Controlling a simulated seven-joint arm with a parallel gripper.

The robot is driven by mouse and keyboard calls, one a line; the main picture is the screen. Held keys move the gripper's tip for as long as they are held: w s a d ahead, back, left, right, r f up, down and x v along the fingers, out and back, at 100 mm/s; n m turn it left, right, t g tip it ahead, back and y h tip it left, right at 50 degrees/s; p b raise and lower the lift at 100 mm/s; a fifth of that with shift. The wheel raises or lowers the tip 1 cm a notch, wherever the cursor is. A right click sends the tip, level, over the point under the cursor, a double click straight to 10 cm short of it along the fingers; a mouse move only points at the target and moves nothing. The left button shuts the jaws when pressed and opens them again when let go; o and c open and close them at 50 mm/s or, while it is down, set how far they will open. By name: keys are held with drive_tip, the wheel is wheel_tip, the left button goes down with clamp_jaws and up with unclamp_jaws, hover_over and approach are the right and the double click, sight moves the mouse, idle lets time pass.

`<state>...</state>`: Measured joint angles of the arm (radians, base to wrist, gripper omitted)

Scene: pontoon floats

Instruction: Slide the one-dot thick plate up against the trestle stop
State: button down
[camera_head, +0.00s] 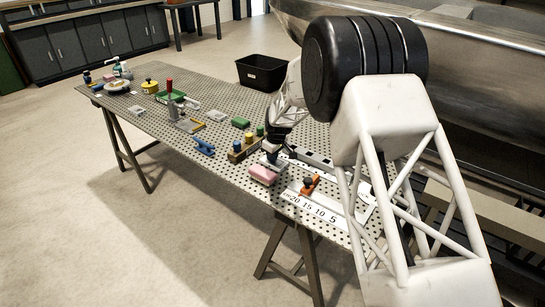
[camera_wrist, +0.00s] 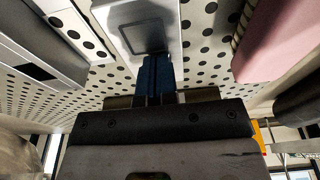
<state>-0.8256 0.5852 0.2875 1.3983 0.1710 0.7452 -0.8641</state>
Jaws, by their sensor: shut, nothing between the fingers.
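My gripper (camera_head: 272,157) is low over the near right part of the perforated table, its fingers shut and empty. In the wrist view the closed blue fingers (camera_wrist: 155,78) reach the near end of a pale grey metal plate (camera_wrist: 133,14) with a dark square outline on it. I cannot tell whether they touch it. In the head view this plate is mostly hidden by my gripper. No dot marking can be read on any plate. A long grey bar (camera_head: 311,157) lies right of my gripper; I cannot tell whether it is the trestle stop.
A pink block (camera_head: 264,174) lies just in front of my gripper, also at the right in the wrist view (camera_wrist: 278,38). An orange-handled clamp (camera_head: 310,184) and a numbered scale (camera_head: 313,210) lie to the right. A wooden block with pegs (camera_head: 243,149) and a blue tool (camera_head: 204,147) lie left.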

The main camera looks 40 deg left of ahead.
sight(299, 178)
drive_tip(key=shift+s+d+f, duration=0.15)
drive_tip(key=shift+d+f, duration=0.05)
drive_tip(key=shift+f, duration=0.45)
drive_tip(key=shift+d+f, duration=0.1)
drive_tip(key=shift+d, duration=0.15)
drive_tip(key=d, duration=1.2)
drive_tip(key=shift+s+d+f, duration=0.1)
drive_tip(key=shift+d+f, duration=0.1)
drive_tip(key=shift+d, duration=0.2)
drive_tip(key=shift+w+a+r, duration=0.1)
drive_tip(key=shift+r, duration=0.7)
drive_tip(key=shift+w+a+r, duration=0.1)
drive_tip(key=shift+r, duration=0.65)
wheel_tip(299, 178, up, 6)
drive_tip(key=d, duration=0.1)
drive_tip(key=shift+d+r, duration=0.2)
drive_tip(key=shift+r, duration=0.05)
